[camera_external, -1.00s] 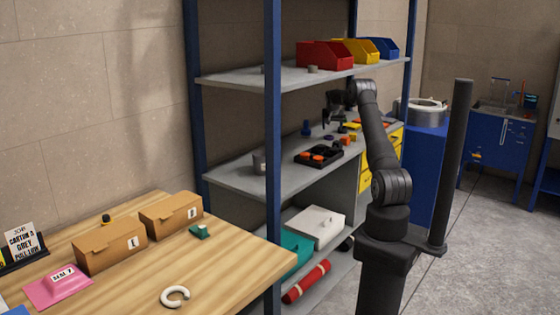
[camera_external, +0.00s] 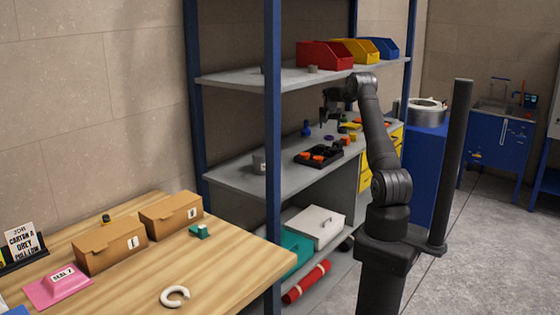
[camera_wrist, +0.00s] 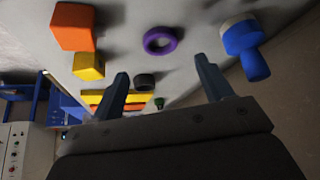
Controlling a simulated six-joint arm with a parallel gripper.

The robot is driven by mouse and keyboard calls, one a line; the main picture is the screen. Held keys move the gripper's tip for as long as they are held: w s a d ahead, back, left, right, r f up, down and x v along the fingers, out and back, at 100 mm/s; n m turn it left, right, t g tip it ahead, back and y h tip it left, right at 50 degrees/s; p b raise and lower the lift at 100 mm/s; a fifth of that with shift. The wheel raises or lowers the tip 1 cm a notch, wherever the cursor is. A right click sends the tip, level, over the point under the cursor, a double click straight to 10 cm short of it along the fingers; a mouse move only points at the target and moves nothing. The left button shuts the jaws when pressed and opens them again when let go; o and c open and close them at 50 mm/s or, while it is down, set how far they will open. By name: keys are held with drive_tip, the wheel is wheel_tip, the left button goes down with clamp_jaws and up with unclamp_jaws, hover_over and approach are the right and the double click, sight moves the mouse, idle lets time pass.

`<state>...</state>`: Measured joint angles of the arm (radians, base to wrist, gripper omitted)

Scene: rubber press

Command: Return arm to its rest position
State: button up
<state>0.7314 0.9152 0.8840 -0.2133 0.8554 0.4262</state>
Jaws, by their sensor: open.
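My gripper (camera_external: 325,114) hangs above the middle shelf in the external view, at the end of my bent arm. In the wrist view its two fingers (camera_wrist: 166,84) are wide apart with nothing between them. A purple ring (camera_wrist: 161,41), an orange block (camera_wrist: 74,27) and a blue knobbed piece (camera_wrist: 243,42) lie on the grey surface beyond the fingertips. A yellow block (camera_wrist: 88,67) and a small dark ring (camera_wrist: 144,81) lie nearer the left finger. None of them touches the gripper as far as I can see.
A black tray (camera_external: 319,165) with orange pieces sits on the middle shelf (camera_external: 240,177). Red (camera_external: 324,54), yellow and blue bins stand on the upper shelf above my gripper. A blue shelf post (camera_external: 273,150) stands left of my arm. A wooden table (camera_external: 235,255) is at the front left.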

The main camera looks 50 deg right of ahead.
sight(329, 140)
drive_tip(key=x, duration=0.8)
drive_tip(key=shift+a, duration=0.1)
drive_tip(key=r, duration=0.5)
drive_tip(key=shift+s, duration=0.35)
drive_tip(key=s+d+r, duration=0.3)
drive_tip(key=s+r, duration=0.4)
drive_tip(key=s, duration=0.4)
drive_tip(key=s+a+r+n+t+y, duration=0.1)
drive_tip(key=s+a+r+n, duration=0.3)
drive_tip(key=s+a+r, duration=0.55)
drive_tip(key=w+a, duration=0.1)
drive_tip(key=a, duration=1.2)
drive_tip(key=a+f+n+y, duration=0.1)
drive_tip(key=a+f+n, duration=0.1)
drive_tip(key=a+f, duration=0.3)
drive_tip(key=a+f+n+t+y, duration=0.1)
drive_tip(key=a+f+n, duration=0.2)
drive_tip(key=a, duration=0.9)
drive_tip(key=a+f+n+t+y, duration=0.1)
drive_tip(key=a+f+n, duration=0.1)
drive_tip(key=a+f, duration=0.5)
drive_tip(key=shift+s+a+y, duration=0.35)
drive_tip(key=shift+a+y, duration=0.05)
drive_tip(key=shift+a, duration=0.6)
